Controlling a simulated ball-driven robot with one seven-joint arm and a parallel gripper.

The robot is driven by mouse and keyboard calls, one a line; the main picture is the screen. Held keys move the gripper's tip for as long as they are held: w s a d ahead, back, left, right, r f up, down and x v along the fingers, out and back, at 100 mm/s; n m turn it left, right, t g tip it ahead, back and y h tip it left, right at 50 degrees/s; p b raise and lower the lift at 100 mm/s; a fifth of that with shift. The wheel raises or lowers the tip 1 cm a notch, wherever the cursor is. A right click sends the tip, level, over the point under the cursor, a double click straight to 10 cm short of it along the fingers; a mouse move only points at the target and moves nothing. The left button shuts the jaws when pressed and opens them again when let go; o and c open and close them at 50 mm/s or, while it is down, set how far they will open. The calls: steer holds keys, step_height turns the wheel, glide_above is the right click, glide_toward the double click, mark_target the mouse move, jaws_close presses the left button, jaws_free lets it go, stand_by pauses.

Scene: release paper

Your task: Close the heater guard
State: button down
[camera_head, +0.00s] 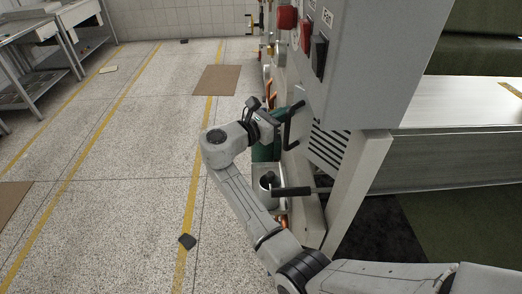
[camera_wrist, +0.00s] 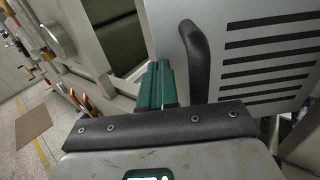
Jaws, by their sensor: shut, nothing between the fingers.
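The heater guard appears to be the pale slotted panel (camera_head: 328,147) low on the grey machine. It fills the right of the wrist view (camera_wrist: 268,50) with its row of dark slots. A black curved handle (camera_head: 289,128) stands off the panel and is large in the wrist view (camera_wrist: 197,60). My gripper (camera_wrist: 158,72) has its teal fingers together, empty, just left of the handle; whether they touch it I cannot tell. An opening with a dark green inside (camera_wrist: 108,35) shows left of the panel, so the guard seems to stand ajar.
Red and black switches (camera_head: 287,17) sit on the cabinet above. The speckled floor (camera_head: 120,130) to the left is mostly clear, with brown mats (camera_head: 216,80) and a metal table (camera_head: 50,40).

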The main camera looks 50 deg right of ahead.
steer(key=s+d+m+g+y+b, duration=0.3)
steer(key=d+m+g, duration=0.2)
steer(key=d+g, duration=0.3)
steer(key=shift+d+m+y+b, duration=0.3)
steer(key=shift+d+m+y, duration=0.1)
steer(key=shift+d, duration=1.05)
steer(key=shift+s, duration=0.1)
